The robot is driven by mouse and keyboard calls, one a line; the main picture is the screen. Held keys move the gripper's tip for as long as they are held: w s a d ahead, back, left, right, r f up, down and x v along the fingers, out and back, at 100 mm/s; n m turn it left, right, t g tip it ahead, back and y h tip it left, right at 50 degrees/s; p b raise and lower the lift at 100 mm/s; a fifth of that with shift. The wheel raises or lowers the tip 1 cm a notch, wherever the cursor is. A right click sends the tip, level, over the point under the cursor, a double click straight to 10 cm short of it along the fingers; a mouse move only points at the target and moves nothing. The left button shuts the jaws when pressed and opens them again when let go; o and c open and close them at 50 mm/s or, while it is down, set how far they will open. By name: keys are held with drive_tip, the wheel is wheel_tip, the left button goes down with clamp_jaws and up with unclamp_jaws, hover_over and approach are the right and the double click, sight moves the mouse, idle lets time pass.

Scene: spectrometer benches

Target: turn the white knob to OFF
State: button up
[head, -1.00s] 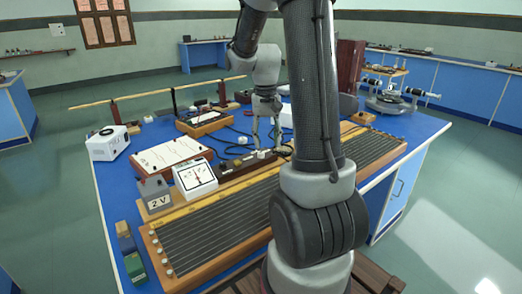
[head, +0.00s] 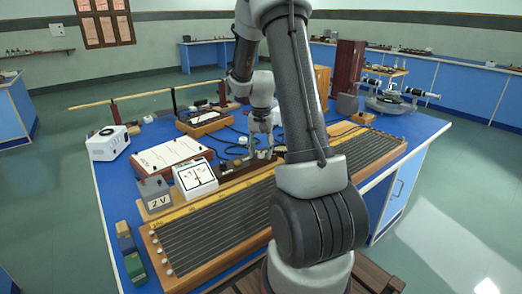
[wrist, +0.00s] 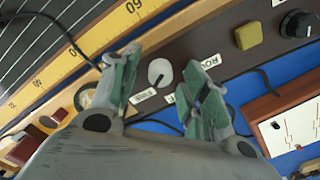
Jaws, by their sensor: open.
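The white knob (wrist: 160,72) shows in the wrist view as a round white disc with a dark slot-like mark. It sits on a dark brown strip panel. My gripper (wrist: 163,60) is open, with one green-padded finger to the left of the knob and the other to its right. Both fingers look apart from the knob. A small white label (wrist: 143,96) lies just below the knob, its text too small to read. In the head view, my gripper (head: 262,148) points down over the panel on the blue bench, and I cannot make out the knob there.
A yellow square button (wrist: 248,35) and a black knob (wrist: 298,23) sit along the panel to the right. The potentiometer board (head: 215,235) lies in front of it. A white meter (head: 195,178) and a 2 V box (head: 154,194) stand to the left. Cables run behind.

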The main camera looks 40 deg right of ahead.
clamp_jaws()
drive_tip(key=shift+n, duration=0.3)
drive_tip(key=n, duration=0.5)
drive_tip(key=shift+n, duration=0.3)
drive_tip(key=n, duration=0.5)
drive_tip(key=shift+w, duration=0.1)
drive_tip(key=shift+n, duration=0.4)
